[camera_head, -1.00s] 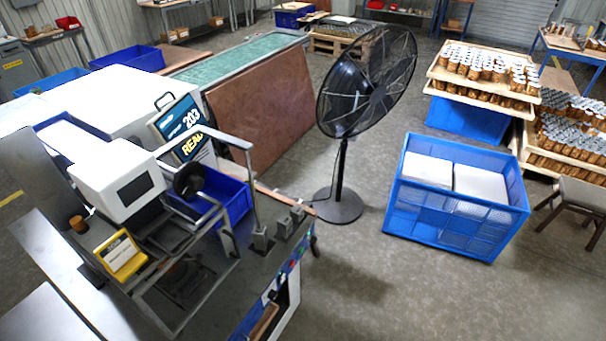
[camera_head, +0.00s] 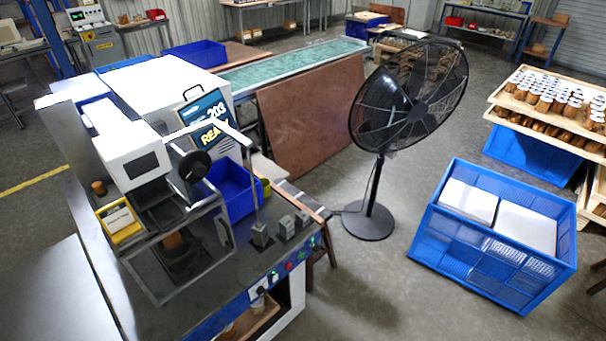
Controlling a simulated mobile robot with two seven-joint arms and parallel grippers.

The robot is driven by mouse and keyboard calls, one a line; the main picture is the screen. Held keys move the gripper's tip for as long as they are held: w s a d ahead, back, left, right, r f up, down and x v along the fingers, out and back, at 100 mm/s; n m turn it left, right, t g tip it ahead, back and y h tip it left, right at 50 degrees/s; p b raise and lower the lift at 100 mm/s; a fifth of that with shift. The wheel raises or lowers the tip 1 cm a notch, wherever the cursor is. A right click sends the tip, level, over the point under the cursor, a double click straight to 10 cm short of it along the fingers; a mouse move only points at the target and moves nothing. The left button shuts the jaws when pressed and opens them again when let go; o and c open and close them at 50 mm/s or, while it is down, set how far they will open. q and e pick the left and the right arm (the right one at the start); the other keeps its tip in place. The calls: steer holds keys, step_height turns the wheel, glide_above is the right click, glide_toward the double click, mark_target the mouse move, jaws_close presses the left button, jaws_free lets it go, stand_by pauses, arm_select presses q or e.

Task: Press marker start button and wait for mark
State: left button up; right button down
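The marker machine stands at the left, with a white head (camera_head: 130,155) above a metal frame (camera_head: 185,250). Its screen (camera_head: 208,120) reads "203" and "READY". A brown cartridge-like object (camera_head: 174,242) shows dimly inside the frame. A small brown cartridge (camera_head: 98,188) stands on the bench at the left. Neither of my grippers is in view.
A black fan (camera_head: 370,220) stands on the floor right of the bench. A blue crate (camera_head: 450,250) with white boxes is at the right. Trays of cartridges (camera_head: 550,95) are at the far right. The floor before the crate is clear.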

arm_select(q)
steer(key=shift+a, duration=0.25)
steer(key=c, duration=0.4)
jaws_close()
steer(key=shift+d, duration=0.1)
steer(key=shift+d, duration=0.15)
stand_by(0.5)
